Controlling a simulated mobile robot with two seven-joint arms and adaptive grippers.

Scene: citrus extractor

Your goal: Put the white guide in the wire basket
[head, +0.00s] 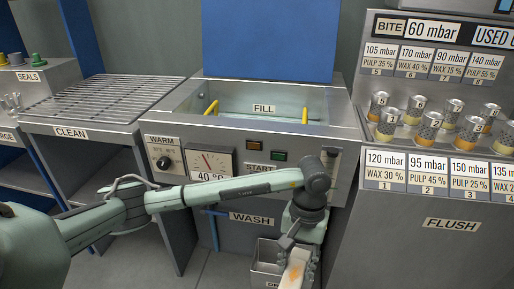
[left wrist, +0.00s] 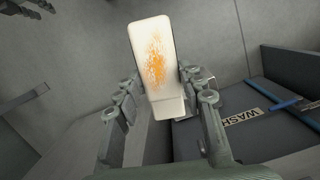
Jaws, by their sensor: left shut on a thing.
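The white guide is a pale block with rounded corners and an orange speckled stain; it shows low in the head view (head: 294,272) and upright in the left wrist view (left wrist: 143,35). My left gripper (head: 298,258) points down and is shut on it, with a finger on each side in the left wrist view (left wrist: 160,88). The guide hangs in front of the washer, below the FILL tank (head: 175,117). Two yellow handles (head: 304,114) stand up in that tank and may belong to the wire basket; its mesh cannot be made out. My right gripper is not in view.
The slatted CLEAN rack (head: 110,97) is left of the tank. A grey bin (head: 265,268) stands low beside my left gripper. The washer's front panel (head: 255,160) is behind my left arm. A cabinet with several metal cups (head: 430,125) is at right.

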